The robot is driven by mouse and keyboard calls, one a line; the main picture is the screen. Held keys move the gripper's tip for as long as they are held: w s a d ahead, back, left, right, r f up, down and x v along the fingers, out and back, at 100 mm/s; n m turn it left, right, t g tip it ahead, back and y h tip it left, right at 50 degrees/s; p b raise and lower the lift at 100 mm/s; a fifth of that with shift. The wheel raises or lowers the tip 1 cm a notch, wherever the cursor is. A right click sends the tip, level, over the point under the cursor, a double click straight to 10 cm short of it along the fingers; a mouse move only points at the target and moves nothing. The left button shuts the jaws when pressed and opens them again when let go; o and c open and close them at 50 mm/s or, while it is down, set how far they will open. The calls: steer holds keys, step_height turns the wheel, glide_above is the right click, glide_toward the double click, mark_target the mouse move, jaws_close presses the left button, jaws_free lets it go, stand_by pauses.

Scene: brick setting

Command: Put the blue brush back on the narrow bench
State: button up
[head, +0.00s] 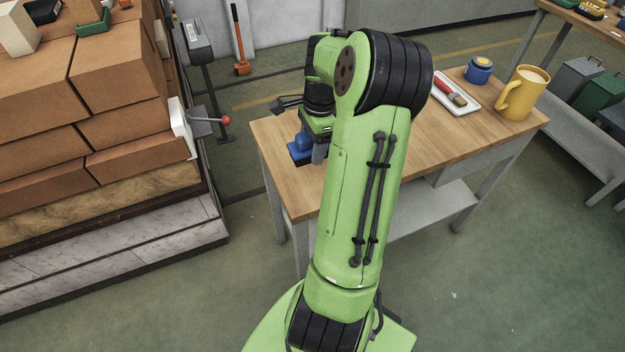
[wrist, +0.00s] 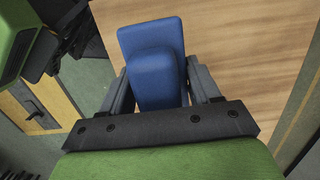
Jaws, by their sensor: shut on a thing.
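The blue brush (head: 298,147) is at the left end of the wood-topped bench (head: 283,178), held by my gripper (head: 309,152). In the wrist view the blue brush (wrist: 152,42) lies between the two dark fingers of my gripper (wrist: 160,82), which are shut on it. The brush shows as a flat blue block with a raised, narrower blue part. The bench's wooden top (wrist: 235,45) fills the view behind it. I cannot tell whether the brush touches the top. My arm hides the middle of the bench in the head view.
On the bench's right half are a white tray (head: 440,88) with a red-handled paintbrush (head: 452,91), a blue jar (head: 479,70) and a yellow mug (head: 520,93). Stacked brown bricks (head: 120,90) stand left, with a red-knobbed lever (head: 224,120) jutting toward the bench.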

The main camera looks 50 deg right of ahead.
mark_target(311, 177)
step_height(311, 177, down, 8)
steer(key=shift+f+b, duration=0.1)
steer(key=shift+b, duration=1.05)
